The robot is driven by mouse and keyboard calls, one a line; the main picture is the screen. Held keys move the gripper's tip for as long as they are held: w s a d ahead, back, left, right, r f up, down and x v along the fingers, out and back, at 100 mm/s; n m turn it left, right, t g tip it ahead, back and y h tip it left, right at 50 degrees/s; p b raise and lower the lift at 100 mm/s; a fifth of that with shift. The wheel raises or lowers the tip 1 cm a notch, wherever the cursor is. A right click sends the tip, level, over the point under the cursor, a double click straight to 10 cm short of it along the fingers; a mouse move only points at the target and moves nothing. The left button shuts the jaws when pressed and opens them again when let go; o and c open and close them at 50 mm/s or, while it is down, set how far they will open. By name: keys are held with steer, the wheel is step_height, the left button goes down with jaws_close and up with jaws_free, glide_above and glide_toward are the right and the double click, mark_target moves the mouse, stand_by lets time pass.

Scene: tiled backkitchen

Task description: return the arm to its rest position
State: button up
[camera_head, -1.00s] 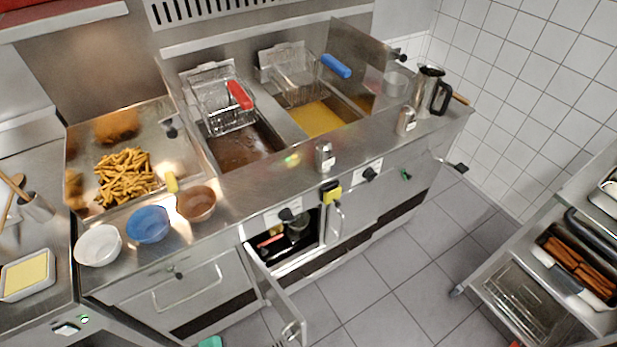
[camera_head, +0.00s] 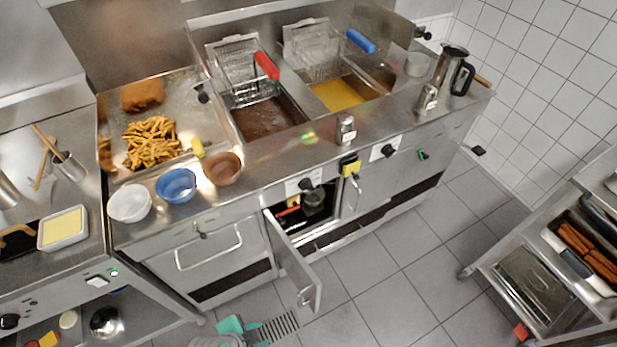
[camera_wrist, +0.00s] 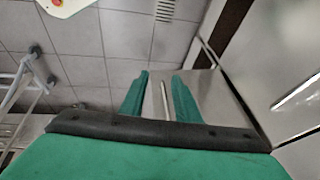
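My gripper (camera_wrist: 160,95) shows two green fingers in the wrist view, spread apart with nothing held between them. In the head view, part of my gripper (camera_head: 232,326) shows as a teal shape at the bottom edge, low over the floor and left of the open cabinet door. The cabinet door (camera_head: 292,264) below the fryer stands open. A metal panel with a thin bar (camera_wrist: 166,98) appears behind and between the fingers in the wrist view; I cannot tell how far away it is. Most of my arm is out of view.
The fryer counter (camera_head: 285,165) carries fries (camera_head: 152,143), a white bowl (camera_head: 130,203), a blue bowl (camera_head: 176,185) and a brown bowl (camera_head: 223,168). A steel trolley (camera_head: 520,285) stands at the right. Tiled floor (camera_head: 410,275) between them is clear.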

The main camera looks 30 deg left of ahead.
steer(key=w+d+r+n+t, duration=0.1)
steer(key=d+r+n+t, duration=0.2)
steer(key=d+r+t, duration=0.2)
steer(key=w+d+r+n+t, duration=0.1)
steer(key=d+r+n+t, duration=0.2)
steer(key=d+r, duration=0.9)
steer(key=d+t, duration=0.2)
steer(key=d, duration=0.3)
steer(key=shift+w+t, duration=0.25)
steer(key=shift+t, duration=0.15)
